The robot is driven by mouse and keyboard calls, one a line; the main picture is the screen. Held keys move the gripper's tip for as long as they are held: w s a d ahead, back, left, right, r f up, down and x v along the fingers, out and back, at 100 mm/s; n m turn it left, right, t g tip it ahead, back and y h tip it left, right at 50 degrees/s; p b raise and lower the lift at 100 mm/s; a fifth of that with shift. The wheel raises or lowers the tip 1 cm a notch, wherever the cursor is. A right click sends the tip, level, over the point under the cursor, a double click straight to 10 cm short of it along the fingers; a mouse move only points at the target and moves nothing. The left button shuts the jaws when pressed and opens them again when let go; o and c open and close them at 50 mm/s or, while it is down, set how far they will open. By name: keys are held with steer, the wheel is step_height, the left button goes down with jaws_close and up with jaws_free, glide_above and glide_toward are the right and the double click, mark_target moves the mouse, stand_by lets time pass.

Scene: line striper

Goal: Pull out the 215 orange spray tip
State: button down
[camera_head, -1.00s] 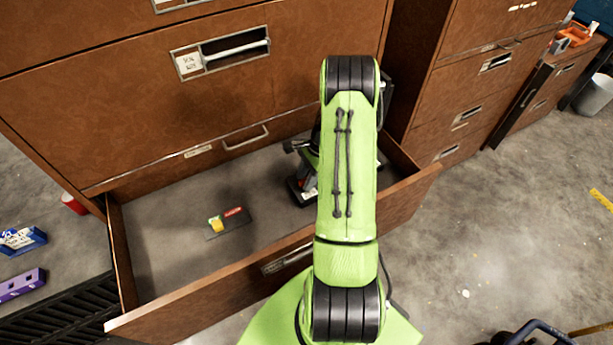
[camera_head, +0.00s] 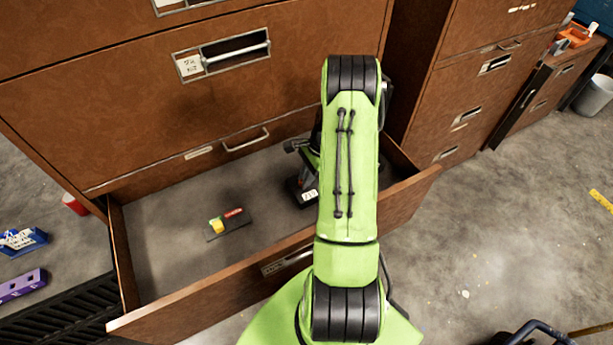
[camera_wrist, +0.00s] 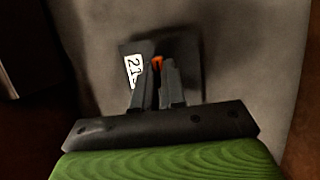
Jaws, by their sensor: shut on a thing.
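The orange spray tip (camera_wrist: 158,62) shows as a small bit of orange between my gripper's fingertips in the wrist view. My gripper (camera_wrist: 157,74) is shut on it, and the fingers hide most of it. A dark holder block (camera_wrist: 187,54) with a white label (camera_wrist: 133,71) that reads 215 lies right at the fingertips. I cannot tell whether the tip still sits in the block. In the head view, the label (camera_head: 310,195) shows beside my arm, which hides most of the gripper and the block.
The block is inside an open brown drawer (camera_head: 160,250) of a cabinet. The drawer's front wall (camera_head: 240,282) and cabinet face (camera_head: 150,100) bound the space.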

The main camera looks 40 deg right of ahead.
steer(key=shift+r, duration=0.25)
steer(key=shift+r+p, duration=2)
steer(key=shift+r, duration=0.5)
